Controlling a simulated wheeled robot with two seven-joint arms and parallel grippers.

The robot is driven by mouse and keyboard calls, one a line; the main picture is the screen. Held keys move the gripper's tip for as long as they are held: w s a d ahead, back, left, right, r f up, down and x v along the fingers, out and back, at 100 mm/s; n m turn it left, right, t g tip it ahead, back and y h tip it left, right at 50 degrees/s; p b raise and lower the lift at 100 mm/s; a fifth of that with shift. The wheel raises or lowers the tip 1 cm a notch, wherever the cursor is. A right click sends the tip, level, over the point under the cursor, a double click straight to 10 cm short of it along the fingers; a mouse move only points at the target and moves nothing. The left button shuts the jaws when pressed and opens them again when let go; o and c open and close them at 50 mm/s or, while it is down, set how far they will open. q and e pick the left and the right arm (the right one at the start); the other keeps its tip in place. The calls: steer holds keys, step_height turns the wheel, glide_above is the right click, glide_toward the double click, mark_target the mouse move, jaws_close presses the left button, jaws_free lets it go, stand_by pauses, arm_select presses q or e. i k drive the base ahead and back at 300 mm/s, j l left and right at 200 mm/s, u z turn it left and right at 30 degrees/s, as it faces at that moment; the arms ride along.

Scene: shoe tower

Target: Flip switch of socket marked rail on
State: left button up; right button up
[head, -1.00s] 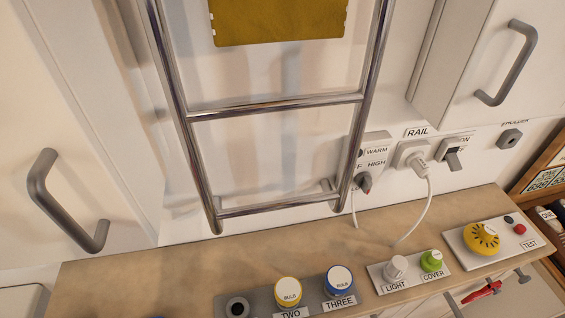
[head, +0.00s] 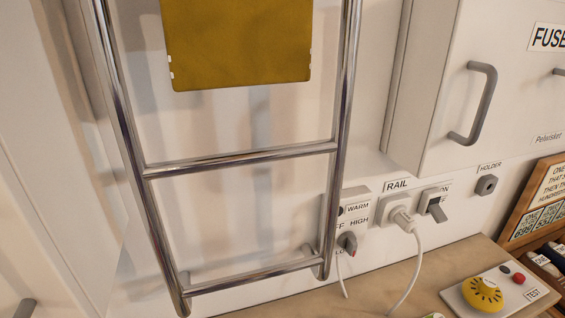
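The socket (head: 399,219) under the RAIL label (head: 397,185) is on the white wall, right of the chrome rail. A white plug with a white cable is in it. Just right of the socket is a grey rocker switch (head: 437,210) on a white plate, with a partly hidden ON mark above it. The rocker looks tilted, but I cannot tell for sure whether it is on or off. Neither of my grippers shows in the head view.
The chrome towel rail (head: 240,160) with a yellow cloth (head: 238,40) stands left of the socket. A WARM/HIGH dial (head: 347,242) is between them. A cabinet handle (head: 476,103) juts out above. The wooden counter (head: 385,290) below holds a yellow TEST knob (head: 483,294).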

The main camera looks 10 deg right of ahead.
mark_target(437, 214)
steer(key=l+z, duration=0.1)
steer(key=z, duration=0.3)
steer(key=l+z, duration=0.1)
steer(key=z, duration=0.3)
steer(key=l+z, duration=0.1)
steer(key=z, duration=0.35)
steer(key=l, duration=0.45)
